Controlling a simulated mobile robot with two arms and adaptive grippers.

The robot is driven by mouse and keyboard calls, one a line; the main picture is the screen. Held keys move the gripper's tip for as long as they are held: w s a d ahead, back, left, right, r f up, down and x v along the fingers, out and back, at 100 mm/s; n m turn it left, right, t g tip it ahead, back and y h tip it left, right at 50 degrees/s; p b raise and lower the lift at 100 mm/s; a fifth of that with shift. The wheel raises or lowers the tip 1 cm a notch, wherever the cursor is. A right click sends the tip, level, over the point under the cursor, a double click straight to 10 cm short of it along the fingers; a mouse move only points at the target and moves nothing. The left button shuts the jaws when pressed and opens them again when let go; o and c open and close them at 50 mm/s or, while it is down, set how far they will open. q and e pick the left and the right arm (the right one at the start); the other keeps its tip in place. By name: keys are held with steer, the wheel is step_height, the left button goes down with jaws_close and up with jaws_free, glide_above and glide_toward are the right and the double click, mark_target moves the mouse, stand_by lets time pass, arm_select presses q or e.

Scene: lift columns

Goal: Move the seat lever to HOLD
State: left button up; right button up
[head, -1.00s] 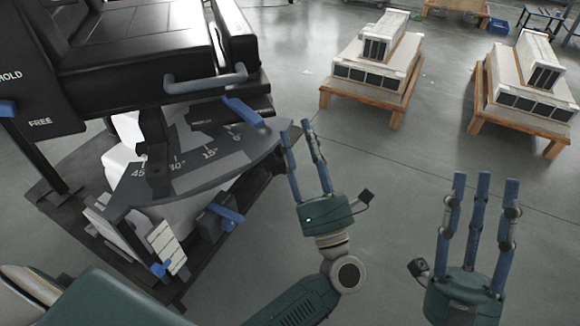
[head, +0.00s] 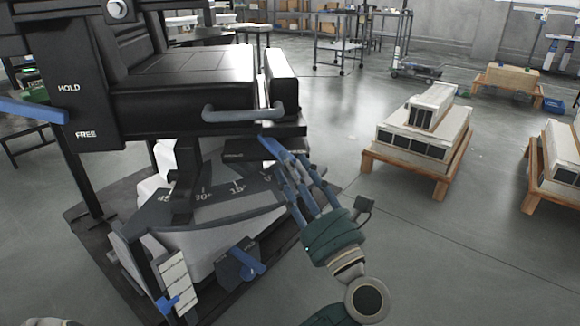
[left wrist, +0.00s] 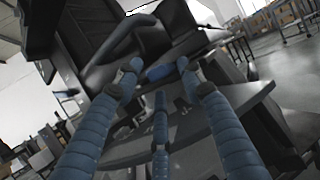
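A blue lever (head: 276,148) sticks out under the front right corner of the black seat (head: 190,80). It also shows in the left wrist view (left wrist: 158,73). A dark plate (head: 245,150) beside it carries lettering too small to read. My left gripper (head: 296,172) is open just below and in front of this lever, its fingers pointing up at it. In the left wrist view the lever lies beyond the gripper (left wrist: 158,72), between the two upper fingertips; contact cannot be told. Another blue lever (head: 35,110) is beside the panel marked HOLD and FREE. My right gripper is out of view.
A grey bar handle (head: 243,114) runs along the seat front above the lever. Below are a curved angle scale (head: 225,195) and another blue lever (head: 245,262). Wooden pallets with white units (head: 425,130) stand right. The floor between is clear.

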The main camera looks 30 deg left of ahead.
arm_select(q)
steer(key=shift+x, duration=0.75)
jaws_close()
